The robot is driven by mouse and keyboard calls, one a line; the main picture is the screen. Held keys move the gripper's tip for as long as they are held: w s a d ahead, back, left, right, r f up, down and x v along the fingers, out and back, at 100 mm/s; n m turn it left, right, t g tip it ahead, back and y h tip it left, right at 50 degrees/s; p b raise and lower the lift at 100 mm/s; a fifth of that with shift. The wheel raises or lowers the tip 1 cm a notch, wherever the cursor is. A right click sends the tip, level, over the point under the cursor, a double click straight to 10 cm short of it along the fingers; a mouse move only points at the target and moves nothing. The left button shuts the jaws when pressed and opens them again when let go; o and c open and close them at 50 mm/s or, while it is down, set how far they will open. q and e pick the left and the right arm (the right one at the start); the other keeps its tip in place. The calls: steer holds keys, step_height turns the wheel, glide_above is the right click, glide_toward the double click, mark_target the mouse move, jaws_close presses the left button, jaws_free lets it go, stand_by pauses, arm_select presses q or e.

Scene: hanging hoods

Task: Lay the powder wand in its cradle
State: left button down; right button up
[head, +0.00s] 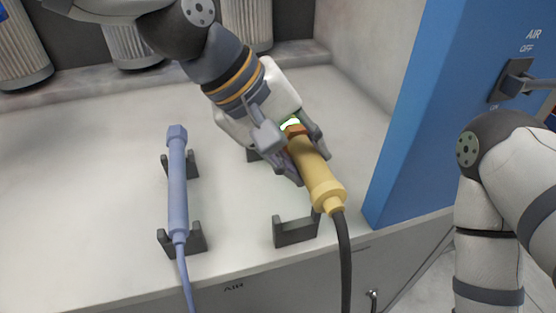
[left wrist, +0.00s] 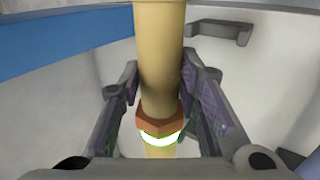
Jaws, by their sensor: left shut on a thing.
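The empty front bracket (head: 295,232) of the dark cradle stands just in front and left of the wand's thick end. The rear bracket is mostly hidden behind the gripper. In the left wrist view the wand (left wrist: 158,60) runs between the fingers (left wrist: 160,108), and a bracket (left wrist: 222,30) shows beside it, apart from it.
A lavender wand (head: 177,190) lies in the left cradle (head: 193,242), its hose running over the front edge. A blue panel (head: 425,110) with an AIR lever (head: 518,84) stands at the right. Ribbed cylinders (head: 130,45) stand at the back. The bench's left part is clear.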

arm_select(q)
steer(key=w+a+f, duration=0.1)
steer(key=f, duration=0.1)
steer(key=w+a+f, duration=0.1)
steer(key=f, duration=0.2)
steer(key=w+a+f, duration=0.1)
steer(key=f, duration=0.2)
steer(key=shift+w+a+b, duration=0.2)
steer(key=shift+w+b, duration=0.15)
steer(key=shift+b, duration=0.05)
steer(key=shift+w+f, duration=0.1)
steer(key=shift+f, duration=0.2)
arm_select(e)
steer(key=shift+s+f+g, duration=0.3)
steer(key=shift+s+f, duration=0.4)
arm_select(q)
steer(key=c, duration=1.2)
jaws_free()
steer(key=shift+f, duration=0.15)
